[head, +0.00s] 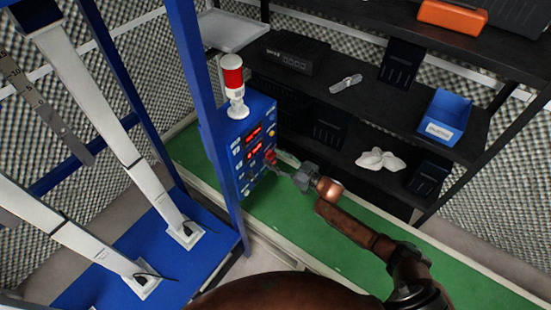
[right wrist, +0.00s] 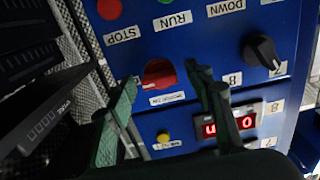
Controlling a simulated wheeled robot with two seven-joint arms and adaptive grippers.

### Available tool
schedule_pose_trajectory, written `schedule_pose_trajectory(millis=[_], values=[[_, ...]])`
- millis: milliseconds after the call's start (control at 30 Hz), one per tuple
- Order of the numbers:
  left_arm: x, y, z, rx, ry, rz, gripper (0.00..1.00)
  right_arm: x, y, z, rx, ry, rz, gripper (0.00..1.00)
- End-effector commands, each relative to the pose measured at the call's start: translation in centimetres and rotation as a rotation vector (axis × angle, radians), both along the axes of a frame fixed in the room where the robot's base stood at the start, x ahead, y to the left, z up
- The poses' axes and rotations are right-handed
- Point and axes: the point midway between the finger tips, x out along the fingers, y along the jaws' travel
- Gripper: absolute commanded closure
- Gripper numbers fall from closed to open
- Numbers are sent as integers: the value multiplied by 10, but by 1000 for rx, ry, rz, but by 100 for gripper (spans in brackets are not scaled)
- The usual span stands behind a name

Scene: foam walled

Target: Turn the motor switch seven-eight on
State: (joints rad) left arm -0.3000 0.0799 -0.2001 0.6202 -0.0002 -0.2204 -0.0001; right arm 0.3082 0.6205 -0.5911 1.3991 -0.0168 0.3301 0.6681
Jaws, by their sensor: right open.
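The blue control box (head: 232,150) stands on the green bench with its lit red displays facing right. In the right wrist view its panel (right wrist: 215,50) appears upside down. My right gripper (head: 278,168) is close to the panel. In the right wrist view the open gripper (right wrist: 165,88) has its fingers on either side of the red knob, and I cannot tell whether they touch it. My left gripper is not in view.
A red and white beacon (head: 234,85) stands on top of the box. A blue frame post (head: 205,110) rises close to its left. Black shelves (head: 380,105) with a blue bin (head: 443,117) stand behind. The green bench top (head: 350,250) is clear to the right.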

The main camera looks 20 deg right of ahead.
Motion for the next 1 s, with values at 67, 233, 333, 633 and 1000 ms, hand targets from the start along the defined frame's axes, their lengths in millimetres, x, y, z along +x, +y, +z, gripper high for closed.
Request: schedule_pose_trajectory(millis=[67, 233, 333, 633, 1000], values=[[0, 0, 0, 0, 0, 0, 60, 0, -1, 0, 0, 0, -2, 52], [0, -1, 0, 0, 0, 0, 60, 0, -1, 0, 0, 0, -2, 58], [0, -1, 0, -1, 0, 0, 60, 0, -2, 0, 0, 0, -2, 65], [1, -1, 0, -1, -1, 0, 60, 0, -2, 0, 0, 0, -2, 85], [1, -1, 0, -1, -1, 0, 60, 0, -2, 0, -17, -14, -2, 94]])
